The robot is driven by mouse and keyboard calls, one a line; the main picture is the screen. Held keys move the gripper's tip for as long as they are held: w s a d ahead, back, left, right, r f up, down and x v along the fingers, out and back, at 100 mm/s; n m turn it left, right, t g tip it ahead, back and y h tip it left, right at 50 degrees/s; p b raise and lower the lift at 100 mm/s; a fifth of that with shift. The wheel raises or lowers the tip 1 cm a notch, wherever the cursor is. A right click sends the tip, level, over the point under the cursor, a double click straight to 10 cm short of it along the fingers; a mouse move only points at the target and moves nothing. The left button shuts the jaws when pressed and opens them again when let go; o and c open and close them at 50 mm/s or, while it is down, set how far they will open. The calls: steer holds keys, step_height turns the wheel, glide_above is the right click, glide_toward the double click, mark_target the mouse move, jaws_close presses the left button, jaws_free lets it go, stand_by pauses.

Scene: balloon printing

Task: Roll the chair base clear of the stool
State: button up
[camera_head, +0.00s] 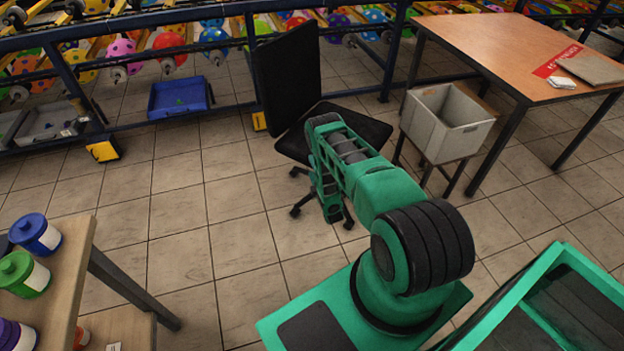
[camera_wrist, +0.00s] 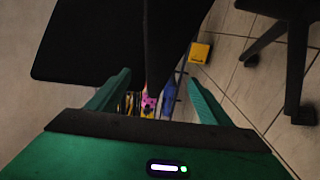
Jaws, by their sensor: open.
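The black office chair (camera_head: 287,75) stands mid-floor, its seat (camera_head: 373,130) partly hidden behind my arm. Casters of its base (camera_head: 295,211) show below and left of my arm. The stool (camera_head: 428,176) stands right of the chair under a grey bin; in this view the seat edge comes close to it, and I cannot tell whether they touch. In the wrist view my gripper (camera_wrist: 158,75) is open, with a dark chair panel (camera_wrist: 172,35) showing between and beyond its fingers. I cannot tell whether the fingers touch it. Dark legs, apparently the base (camera_wrist: 297,75), show at right.
The grey bin (camera_head: 447,120) sits on the stool. A wooden table (camera_head: 490,45) stands at the right back. A rail rack with balloons and a blue tray (camera_head: 180,97) is behind the chair. A paint-pot table (camera_head: 75,262) is at left; tiled floor (camera_head: 190,215) between is clear.

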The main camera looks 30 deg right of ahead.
steer(key=shift+x, duration=1.7)
jaws_close()
steer(key=shift+a, duration=0.1)
